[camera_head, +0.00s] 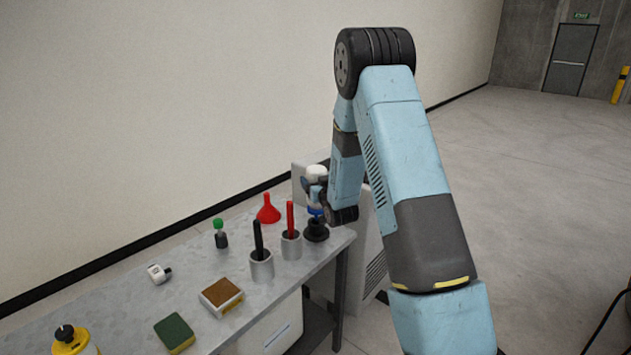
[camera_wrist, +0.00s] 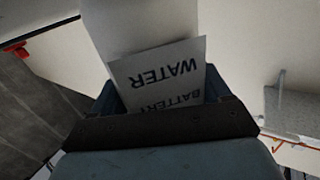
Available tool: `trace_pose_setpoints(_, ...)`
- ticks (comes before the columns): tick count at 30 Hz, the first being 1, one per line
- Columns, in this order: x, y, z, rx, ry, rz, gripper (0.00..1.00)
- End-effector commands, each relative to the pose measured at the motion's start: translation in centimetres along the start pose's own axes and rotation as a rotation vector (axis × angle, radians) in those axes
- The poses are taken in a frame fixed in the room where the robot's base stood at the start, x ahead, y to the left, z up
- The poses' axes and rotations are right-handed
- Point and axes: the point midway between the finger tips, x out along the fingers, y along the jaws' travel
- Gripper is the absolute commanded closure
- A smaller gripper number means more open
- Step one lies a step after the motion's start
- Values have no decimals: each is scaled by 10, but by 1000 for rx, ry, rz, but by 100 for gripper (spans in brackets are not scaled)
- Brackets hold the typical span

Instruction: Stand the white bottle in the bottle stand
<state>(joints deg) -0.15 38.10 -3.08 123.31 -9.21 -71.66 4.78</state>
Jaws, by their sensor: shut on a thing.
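The white bottle (camera_head: 316,173) is held at the far right end of the bench, its white top showing above my gripper (camera_head: 317,190) and a blue part below. In the wrist view the bottle's label (camera_wrist: 158,76) reads "BATTERY WATER" upside down, between the dark jaws. My gripper is shut on the bottle, which looks about upright. The black round bottle stand (camera_head: 316,232) is directly below the bottle in the head view. I cannot tell whether the bottle's lower end touches it or is seated.
Left of the stand are a red funnel (camera_head: 268,210), two metal cups (camera_head: 291,246) (camera_head: 261,267) holding red and black rods, and a green-capped small bottle (camera_head: 220,235). The bench's right edge is close to the stand.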

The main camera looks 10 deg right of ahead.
Motion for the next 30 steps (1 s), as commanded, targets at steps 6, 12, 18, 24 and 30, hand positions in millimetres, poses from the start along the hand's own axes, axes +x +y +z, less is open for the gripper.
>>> trace_pose_setpoints(6,0,0,6,0,3,0,79)
trace_pose_setpoints(12,0,0,12,0,2,0,79)
trace_pose_setpoints(18,0,0,18,0,2,0,79)
trace_pose_setpoints(24,0,0,24,0,3,0,79)
trace_pose_setpoints(30,0,0,30,0,2,0,79)
